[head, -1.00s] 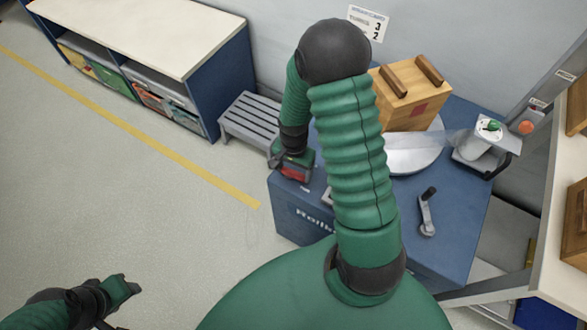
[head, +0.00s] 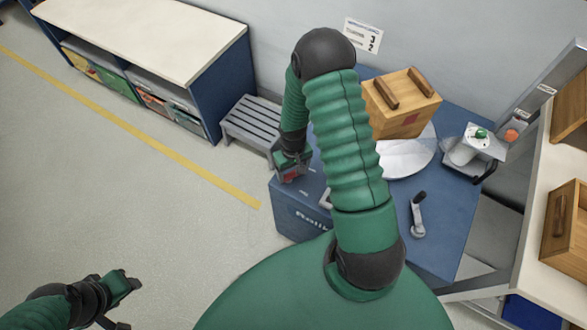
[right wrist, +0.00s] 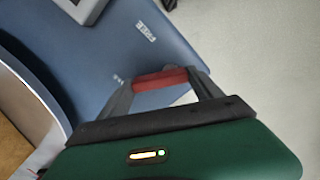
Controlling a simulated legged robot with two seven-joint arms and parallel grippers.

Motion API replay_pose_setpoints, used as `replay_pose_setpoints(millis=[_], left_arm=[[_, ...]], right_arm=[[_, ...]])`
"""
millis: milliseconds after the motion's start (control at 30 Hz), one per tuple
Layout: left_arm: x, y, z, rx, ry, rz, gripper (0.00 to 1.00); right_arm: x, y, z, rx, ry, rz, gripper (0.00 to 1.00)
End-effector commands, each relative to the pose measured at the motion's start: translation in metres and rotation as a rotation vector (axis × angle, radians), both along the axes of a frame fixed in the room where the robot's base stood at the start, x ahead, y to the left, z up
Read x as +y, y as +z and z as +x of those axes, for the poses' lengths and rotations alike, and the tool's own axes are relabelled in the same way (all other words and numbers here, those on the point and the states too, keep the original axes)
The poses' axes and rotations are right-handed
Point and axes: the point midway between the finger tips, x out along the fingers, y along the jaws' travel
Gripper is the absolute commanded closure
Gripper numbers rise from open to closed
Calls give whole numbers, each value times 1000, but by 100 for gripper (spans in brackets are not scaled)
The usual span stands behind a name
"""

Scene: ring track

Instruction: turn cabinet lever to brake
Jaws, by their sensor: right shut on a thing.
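The blue cabinet (head: 440,240) stands in front of me; its blue surface also shows in the right wrist view (right wrist: 165,45). The lever's red grip (right wrist: 160,78) lies between the fingers of my right gripper (right wrist: 165,90), which is shut on it. In the head view my right gripper (head: 291,168) is at the cabinet's left edge, and the lever is mostly hidden. A white "FREE" label (right wrist: 145,32) shows on the cabinet beyond the grip; a second label nearer is unreadable. My left gripper (head: 120,288) is low at the left, away from the cabinet, its jaw state unclear.
On the cabinet are a wooden box (head: 402,105) on a round pale plate (head: 408,160), a crank handle (head: 418,215) and a device with a green knob (head: 478,142). A grey step stool (head: 252,122) stands close behind my right gripper. The floor at left is clear.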

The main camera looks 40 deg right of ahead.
Motion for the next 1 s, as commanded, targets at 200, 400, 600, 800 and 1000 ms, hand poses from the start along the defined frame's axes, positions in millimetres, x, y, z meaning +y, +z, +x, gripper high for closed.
replay_pose_setpoints(millis=[200, 400, 600, 800, 1000], left_arm=[[0, 15, 0, 0, 0, 0, 57], [0, 24, 0, 0, 0, 0, 57], [0, 29, 0, 0, 0, 0, 57], [0, 32, 0, 0, 0, 0, 57], [0, 33, 0, 0, 0, 0, 57]], right_arm=[[-2, 3, 5, -4, 197, -2, 66], [-1, 3, 8, -4, 355, -1, 66], [-1, 2, 10, -4, 472, -1, 66], [-1, 1, 12, -4, 535, -2, 66], [-1, 1, 12, -4, 561, -2, 66]])
